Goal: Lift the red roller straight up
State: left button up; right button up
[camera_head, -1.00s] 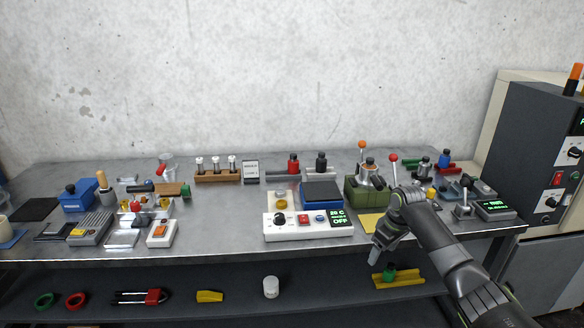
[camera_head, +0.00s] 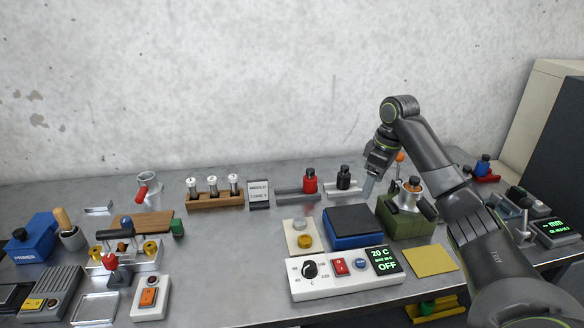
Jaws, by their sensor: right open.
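The red roller (camera_head: 310,181) is a short upright red cylinder with a black knob on top. It stands on the right part of a low grey holder (camera_head: 290,190) near the back wall. A similar black roller (camera_head: 343,178) stands to its right on a light holder. My right gripper (camera_head: 369,187) is open and points down, to the right of both rollers in the picture and apart from the red one. It appears empty; its fingers are seen nearly edge-on. My left gripper is not in view.
A blue block with a dark top (camera_head: 352,225) and a green device (camera_head: 405,222) stand in front of the rollers. A small sign (camera_head: 259,194) and a wooden rack (camera_head: 215,201) stand to the left. A white control panel (camera_head: 347,275) is at the front.

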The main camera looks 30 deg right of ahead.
aim_at(309, 180)
jog(key=i, duration=0.9)
